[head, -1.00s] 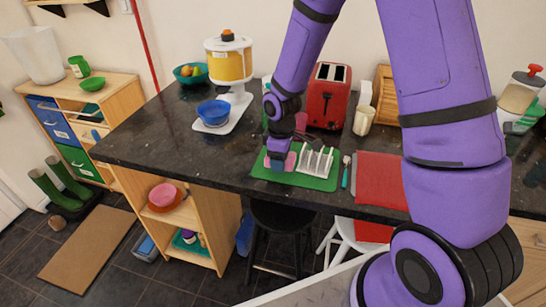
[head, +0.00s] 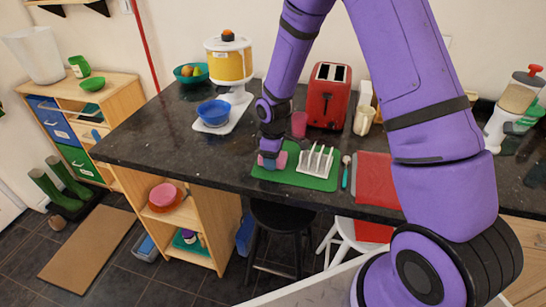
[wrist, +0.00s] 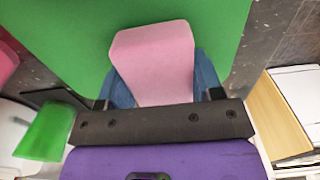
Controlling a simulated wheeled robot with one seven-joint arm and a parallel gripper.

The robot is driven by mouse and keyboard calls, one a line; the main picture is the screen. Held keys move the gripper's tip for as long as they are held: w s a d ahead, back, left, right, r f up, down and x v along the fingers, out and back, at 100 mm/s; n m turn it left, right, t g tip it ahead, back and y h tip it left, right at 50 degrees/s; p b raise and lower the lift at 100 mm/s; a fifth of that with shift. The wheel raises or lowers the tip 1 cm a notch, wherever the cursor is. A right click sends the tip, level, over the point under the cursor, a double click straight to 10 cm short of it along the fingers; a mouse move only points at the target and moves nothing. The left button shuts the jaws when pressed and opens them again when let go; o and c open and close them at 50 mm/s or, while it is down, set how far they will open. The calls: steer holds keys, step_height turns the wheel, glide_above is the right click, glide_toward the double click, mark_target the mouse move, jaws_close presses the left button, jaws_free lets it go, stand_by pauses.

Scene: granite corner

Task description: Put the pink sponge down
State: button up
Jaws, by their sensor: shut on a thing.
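The pink sponge (wrist: 155,60) is between the two blue fingers of my gripper (wrist: 165,85) in the wrist view, and the fingers are shut on its sides. In the head view the sponge (head: 280,161) shows beside my gripper (head: 270,160), low over the left part of the green mat (head: 318,183). The mat lies flat on the dark counter and fills the background behind the sponge in the wrist view. I cannot tell whether the sponge touches the mat.
A white rack (head: 315,161) stands on the mat just right of the sponge. A red cup (head: 299,124) and red toaster (head: 330,97) stand behind. A spoon (head: 346,172) and red board (head: 374,178) lie to the right. The counter left of the mat is clear.

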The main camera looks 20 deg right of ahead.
steer(key=shift+f, duration=0.1)
steer(key=o, duration=0.9)
steer(key=s+d+r+m+t, duration=0.1)
steer(key=s+r, duration=0.1)
steer(key=r, duration=0.9)
steer(key=s+d+r+m, duration=0.1)
steer(key=s+r, duration=0.2)
steer(key=r, duration=0.9)
steer(key=s+d+r+m+t, duration=0.1)
steer(key=s+r+m, duration=0.2)
steer(key=s+r, duration=0.2)
steer(key=s+d+r+m+t, duration=0.1)
steer(key=s+r, duration=0.4)
steer(key=s, duration=0.6)
steer(key=s+d+r+m+t, duration=0.2)
steer(key=s+d+r+m, duration=0.1)
steer(key=s, duration=0.5)
steer(key=shift+s+r+m, duration=0.2)
steer(key=shift+r+m, duration=0.7)
steer(key=shift+r, duration=0.05)
